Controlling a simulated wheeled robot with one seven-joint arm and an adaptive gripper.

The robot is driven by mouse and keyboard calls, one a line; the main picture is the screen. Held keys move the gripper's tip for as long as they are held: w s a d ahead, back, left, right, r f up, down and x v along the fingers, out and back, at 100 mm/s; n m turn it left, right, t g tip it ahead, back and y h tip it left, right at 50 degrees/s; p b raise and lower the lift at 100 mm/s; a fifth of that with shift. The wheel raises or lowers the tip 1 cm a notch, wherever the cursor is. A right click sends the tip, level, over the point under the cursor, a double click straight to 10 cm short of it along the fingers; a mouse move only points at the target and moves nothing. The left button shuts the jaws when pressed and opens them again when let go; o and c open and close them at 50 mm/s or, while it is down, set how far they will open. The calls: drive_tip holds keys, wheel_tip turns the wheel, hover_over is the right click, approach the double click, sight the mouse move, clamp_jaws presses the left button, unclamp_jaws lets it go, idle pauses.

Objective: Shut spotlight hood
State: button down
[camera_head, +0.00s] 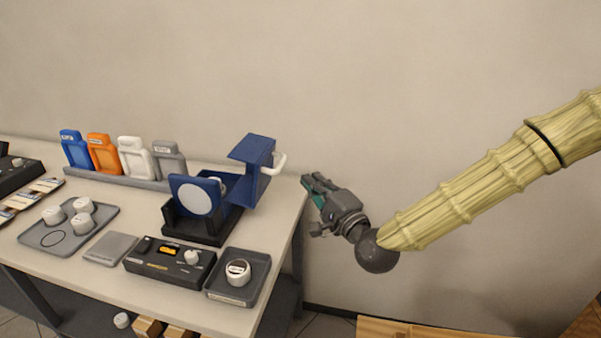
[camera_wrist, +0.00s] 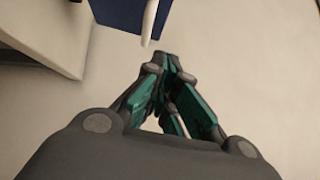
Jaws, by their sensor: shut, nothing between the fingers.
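The spotlight (camera_head: 198,198) is a dark blue box with a round white lens, set in a black base (camera_head: 196,230) near the table's right end. Its blue hood (camera_head: 253,160) stands raised and open at the right side of the box, with a white handle (camera_head: 279,164) sticking out to the right. My gripper (camera_head: 309,181) is shut and empty, off the table's right edge, to the right of the handle and apart from it. In the wrist view, the blue hood (camera_wrist: 118,12) and the white handle (camera_wrist: 149,22) show at the top, just beyond the shut fingertips (camera_wrist: 167,58).
A black control box (camera_head: 168,262) and a grey tray with a white knob (camera_head: 238,272) stand in front of the spotlight. Coloured holders (camera_head: 104,153) line the back. A tray with white pucks (camera_head: 66,228) is at left. Space right of the table (camera_head: 262,318) is open.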

sight(281, 166)
drive_tip(key=shift+w+a+r+p, duration=0.25)
drive_tip(key=shift+w+a+p, duration=0.35)
drive_tip(key=shift+w+a, duration=0.8)
drive_tip(key=shift+w+a+r+p, duration=0.3)
drive_tip(key=shift+w+a+p, duration=0.3)
drive_tip(key=shift+w+a, duration=0.85)
drive_tip(key=shift+w+a+r+p, duration=0.25)
drive_tip(key=shift+w+a+p, duration=0.35)
drive_tip(key=shift+w+a, duration=0.8)
drive_tip(key=shift+w+d+r, duration=0.1)
drive_tip(key=shift+w+d, duration=0.2)
drive_tip(key=shift+d, duration=0.05)
